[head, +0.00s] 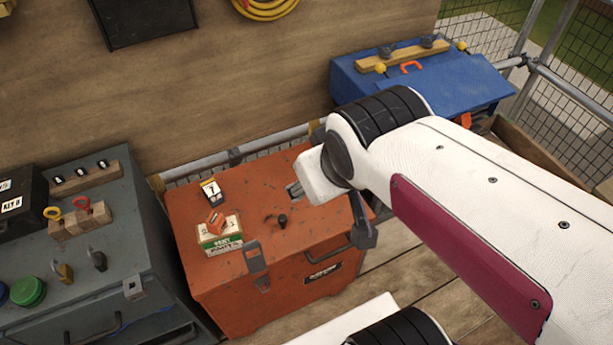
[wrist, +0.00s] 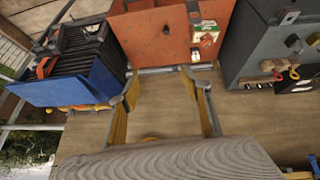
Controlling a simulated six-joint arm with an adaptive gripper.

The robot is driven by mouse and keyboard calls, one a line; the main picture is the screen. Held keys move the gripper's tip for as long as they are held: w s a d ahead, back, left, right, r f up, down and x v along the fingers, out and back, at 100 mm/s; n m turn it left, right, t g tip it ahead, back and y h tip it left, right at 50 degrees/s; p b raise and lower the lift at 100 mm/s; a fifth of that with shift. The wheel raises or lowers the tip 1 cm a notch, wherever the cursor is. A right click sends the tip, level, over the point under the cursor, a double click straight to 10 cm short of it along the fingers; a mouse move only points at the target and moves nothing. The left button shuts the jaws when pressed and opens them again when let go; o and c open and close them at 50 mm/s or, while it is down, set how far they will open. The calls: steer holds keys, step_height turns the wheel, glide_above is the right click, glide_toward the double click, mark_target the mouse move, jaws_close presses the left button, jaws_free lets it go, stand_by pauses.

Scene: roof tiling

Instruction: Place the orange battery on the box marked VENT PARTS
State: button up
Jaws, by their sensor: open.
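The orange battery (head: 215,222) is a small orange block. It rests on top of the box marked VENT PARTS (head: 222,243), towards its back edge. The box is small, with a pale top and a green label, and stands on the orange chest (head: 187,253). It also shows, small, in the wrist view (wrist: 206,30). My gripper (wrist: 165,86) is open in the wrist view, with nothing between its fingers. It is apart from the battery and box. In the head view my white arm hides most of it, to the right of the box.
A battery with a yellow-and-white label (head: 211,192) stands behind the box. A black knob (head: 282,221) rises from the chest lid. A grey cabinet (head: 90,270) with padlocks and keys stands left, and a blue chest (head: 440,85) back right. A plywood wall (head: 200,85) closes the back.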

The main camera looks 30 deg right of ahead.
steer(key=s+a+r+y, duration=0.1)
steer(key=s+a, duration=0.1)
steer(key=s, duration=0.3)
steer(key=shift+s+a+m+g, duration=0.15)
steer(key=shift+a+m+g, duration=0.15)
